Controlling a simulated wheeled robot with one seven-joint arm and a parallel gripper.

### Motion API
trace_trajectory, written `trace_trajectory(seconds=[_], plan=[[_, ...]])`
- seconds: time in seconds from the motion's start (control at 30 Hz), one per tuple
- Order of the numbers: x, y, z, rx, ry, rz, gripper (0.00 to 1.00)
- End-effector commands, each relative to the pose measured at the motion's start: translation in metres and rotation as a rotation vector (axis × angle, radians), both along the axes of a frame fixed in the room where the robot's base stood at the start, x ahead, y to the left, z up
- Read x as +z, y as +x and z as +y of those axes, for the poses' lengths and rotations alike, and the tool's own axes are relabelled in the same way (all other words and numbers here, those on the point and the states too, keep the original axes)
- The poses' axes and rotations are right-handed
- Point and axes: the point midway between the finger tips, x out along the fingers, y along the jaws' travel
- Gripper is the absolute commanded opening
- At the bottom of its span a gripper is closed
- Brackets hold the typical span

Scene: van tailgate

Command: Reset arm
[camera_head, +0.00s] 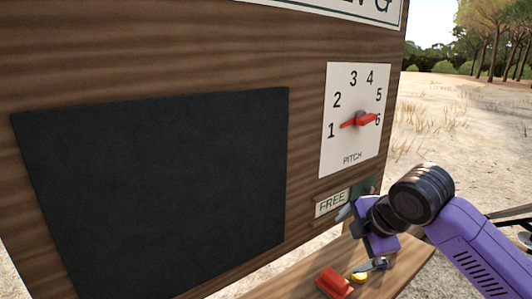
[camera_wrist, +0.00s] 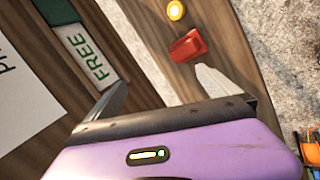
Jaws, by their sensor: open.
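My arm is purple with a dark wrist joint and comes in from the lower right in the head view. My gripper (camera_head: 357,238) hangs in front of the board, just below and right of the FREE sign (camera_head: 332,204). In the wrist view my gripper (camera_wrist: 160,88) has its two fingers wide apart with nothing between them. The FREE sign (camera_wrist: 90,52) shows to the left of the fingers there. Part of the gripper is hidden by my wrist in the head view.
A wooden board carries a black panel (camera_head: 160,190) and a PITCH dial (camera_head: 354,115) with a red pointer near 6. On the ledge (camera_head: 405,265) below lie a red block (camera_head: 334,283) and a small yellow piece (camera_head: 359,277). Open sandy ground lies to the right.

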Motion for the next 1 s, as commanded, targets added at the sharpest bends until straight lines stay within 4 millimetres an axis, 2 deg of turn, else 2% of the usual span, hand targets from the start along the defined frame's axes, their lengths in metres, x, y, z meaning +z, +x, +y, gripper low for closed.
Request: trace_trajectory(seconds=[0.13,0.3,0.47,0.6,0.73,0.87,1.0], plan=[[0.017,0.015,0.042,-0.074,0.241,-0.146,1.00],[0.044,0.020,0.084,-0.174,0.585,-0.292,1.00],[0.067,0.010,0.105,-0.281,0.919,-0.397,1.00],[0.076,-0.008,0.105,-0.379,1.171,-0.464,1.00],[0.074,-0.031,0.095,-0.473,1.369,-0.513,1.00],[0.064,-0.060,0.080,-0.569,1.531,-0.559,1.00],[0.046,-0.097,0.062,-0.668,1.662,-0.606,1.00]])
